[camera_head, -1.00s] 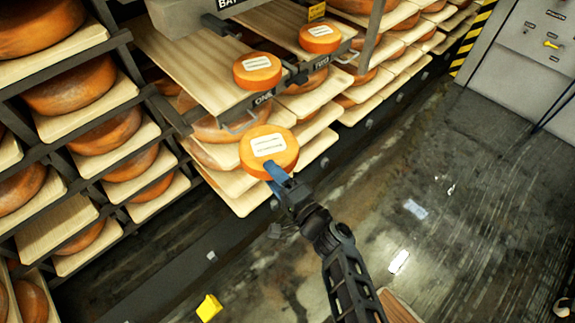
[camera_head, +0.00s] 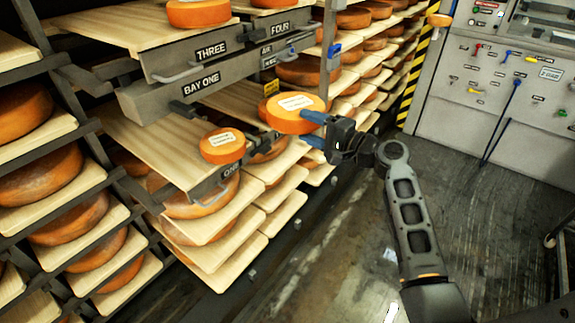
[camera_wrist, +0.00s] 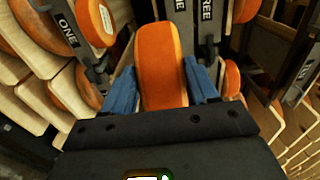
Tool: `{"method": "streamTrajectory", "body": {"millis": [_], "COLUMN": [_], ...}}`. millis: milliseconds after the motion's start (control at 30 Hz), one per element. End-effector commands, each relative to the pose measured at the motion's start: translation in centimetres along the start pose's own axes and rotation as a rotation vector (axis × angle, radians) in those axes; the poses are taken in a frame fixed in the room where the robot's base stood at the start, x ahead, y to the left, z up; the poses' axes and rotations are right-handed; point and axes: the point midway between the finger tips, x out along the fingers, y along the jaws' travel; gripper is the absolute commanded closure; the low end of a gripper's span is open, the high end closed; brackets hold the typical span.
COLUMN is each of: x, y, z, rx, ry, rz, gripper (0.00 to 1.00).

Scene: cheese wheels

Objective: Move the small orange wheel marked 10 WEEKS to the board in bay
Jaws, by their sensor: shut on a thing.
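My gripper (camera_head: 313,130) is shut on a small orange wheel (camera_head: 297,110), its blue fingers on either side of it. The wheel has a white label on top, too small to read. In the wrist view the wheel (camera_wrist: 160,62) stands between the blue fingers. Another small labelled orange wheel (camera_head: 223,147) sits on the board (camera_head: 140,140) marked ONE.
Upper boards marked THREE (camera_head: 211,50) and FOUR (camera_head: 281,28) also carry orange wheels. Racks of large wheels stand at left and behind. A grey control panel (camera_head: 500,95) is at right. The floor (camera_head: 350,240) between is open.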

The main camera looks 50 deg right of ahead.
Motion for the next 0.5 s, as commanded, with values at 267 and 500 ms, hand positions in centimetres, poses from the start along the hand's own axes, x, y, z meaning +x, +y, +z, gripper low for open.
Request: {"method": "streamTrajectory", "body": {"millis": [267, 500], "x": [-1.9, -3.9], "y": [-9.4, -17.4], "z": [-6.0, -9.5], "rx": [-0.014, -0.014], "ry": [-0.048, -0.108], "rz": [-0.007, -0.004], "gripper": [1.0, 1.0]}}
